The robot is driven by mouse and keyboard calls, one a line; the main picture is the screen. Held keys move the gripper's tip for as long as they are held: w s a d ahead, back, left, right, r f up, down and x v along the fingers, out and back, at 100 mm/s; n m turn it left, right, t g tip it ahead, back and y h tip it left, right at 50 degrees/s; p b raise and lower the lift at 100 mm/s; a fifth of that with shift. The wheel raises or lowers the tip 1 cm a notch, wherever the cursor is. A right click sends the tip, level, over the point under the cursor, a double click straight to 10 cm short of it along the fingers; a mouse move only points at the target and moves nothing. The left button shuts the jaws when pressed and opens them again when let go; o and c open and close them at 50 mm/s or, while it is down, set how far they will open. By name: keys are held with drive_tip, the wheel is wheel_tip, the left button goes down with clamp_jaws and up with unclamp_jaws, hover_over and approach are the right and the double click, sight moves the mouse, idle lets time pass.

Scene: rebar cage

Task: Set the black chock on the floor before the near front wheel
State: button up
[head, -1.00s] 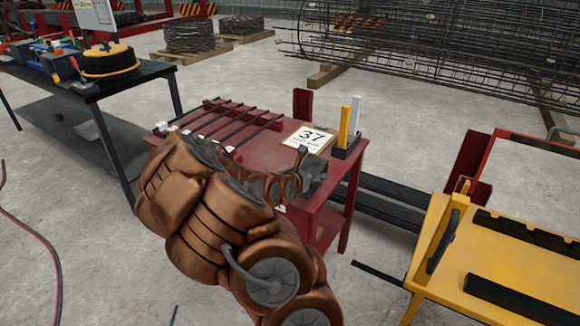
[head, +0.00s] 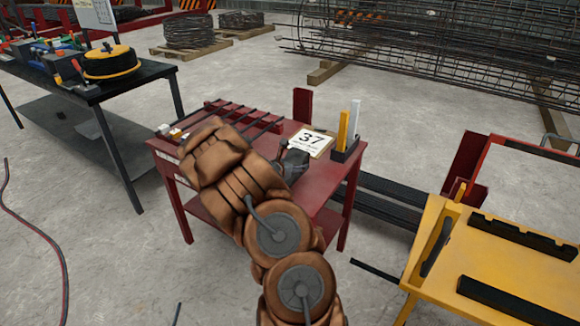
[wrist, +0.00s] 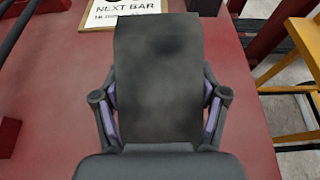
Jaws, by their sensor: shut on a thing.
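The black chock (wrist: 160,75) fills the middle of the wrist view as a dark, broad block with a smudged face. My gripper (wrist: 161,100) is shut on it, one finger on each side. In the head view my gripper (head: 293,161) is over the front right part of the red table (head: 318,185), largely behind my own arm, and the chock is hard to tell apart from it there. I cannot tell whether the chock touches the tabletop. No wheel of a cart shows clearly in either view.
A yellow cart (head: 440,262) stands at right, a black bench (head: 95,85) at left. Open floor lies between bench and red table.

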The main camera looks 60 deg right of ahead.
drive_tip(key=shift+w+d+p, duration=0.2)
drive_tip(key=shift+w+d, duration=0.15)
drive_tip(key=shift+w, duration=0.3)
drive_tip(key=shift+w+d+p, duration=0.2)
drive_tip(key=shift+w+d, duration=0.1)
drive_tip(key=shift+w, duration=0.3)
drive_tip(key=shift+s+f+p, duration=0.1)
drive_tip(key=shift+f+p, duration=0.3)
drive_tip(key=shift+f, duration=1.4)
drive_tip(key=shift+f, duration=0.15)
drive_tip(key=o, duration=1.5)
drive_tip(key=shift+o, duration=0.2)
